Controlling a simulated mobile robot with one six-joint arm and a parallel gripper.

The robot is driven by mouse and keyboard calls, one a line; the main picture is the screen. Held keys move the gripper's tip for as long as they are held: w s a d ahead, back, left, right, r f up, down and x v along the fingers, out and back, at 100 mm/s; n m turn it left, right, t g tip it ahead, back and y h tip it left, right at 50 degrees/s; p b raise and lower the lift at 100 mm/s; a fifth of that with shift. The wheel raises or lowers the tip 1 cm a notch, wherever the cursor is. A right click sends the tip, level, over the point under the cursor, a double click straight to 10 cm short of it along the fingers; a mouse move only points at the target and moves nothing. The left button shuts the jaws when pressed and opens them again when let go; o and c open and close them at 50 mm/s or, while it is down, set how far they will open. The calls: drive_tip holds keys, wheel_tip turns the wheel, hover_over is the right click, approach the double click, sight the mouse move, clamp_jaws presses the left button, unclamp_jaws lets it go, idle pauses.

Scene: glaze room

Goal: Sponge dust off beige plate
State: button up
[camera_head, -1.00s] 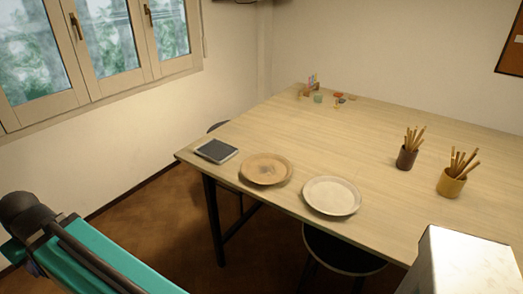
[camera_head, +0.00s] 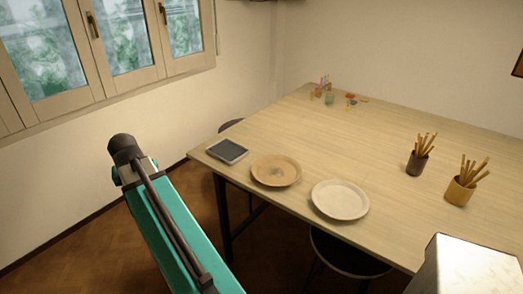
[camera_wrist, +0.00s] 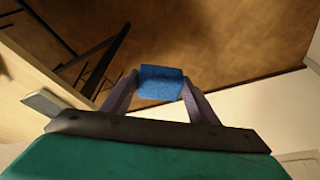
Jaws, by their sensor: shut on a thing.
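My gripper (camera_wrist: 160,80) is shut on a blue sponge (camera_wrist: 160,88), held between its two fingers in the wrist view, over the floor beside the table. Two plates lie on the table (camera_head: 360,130) near its front edge in the head view. One is a tan plate (camera_head: 266,176) with a greyish smudge near its middle. The other, to its right, is a paler cream-beige plate (camera_head: 340,200) with faint speckling; I cannot tell whether that is dust. The sponge and fingers do not show in the head view, and the gripper is apart from both plates.
A dark flat panel in a pale frame (camera_head: 227,150) lies left of the plates. Two cups of wooden tools (camera_head: 416,164) (camera_head: 459,192) stand to the right, and small coloured items (camera_head: 329,98) at the back. Stools stand under the table. The table's middle is clear.

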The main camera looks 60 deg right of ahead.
drive_tip(key=s+d+r+m+g+p, duration=0.1)
drive_tip(key=s+d+m, duration=0.6)
drive_tip(key=s+d, duration=0.8)
drive_tip(key=s+d+r+m+g+h+p, duration=0.1)
drive_tip(key=s+d+m, duration=0.5)
drive_tip(key=s+d, duration=0.9)
drive_tip(key=d+r+g+p, duration=0.1)
drive_tip(key=d+g+p, duration=0.1)
drive_tip(key=d, duration=0.4)
drive_tip(key=shift+s+m+g+p, duration=0.4)
drive_tip(key=shift+p, duration=0.25)
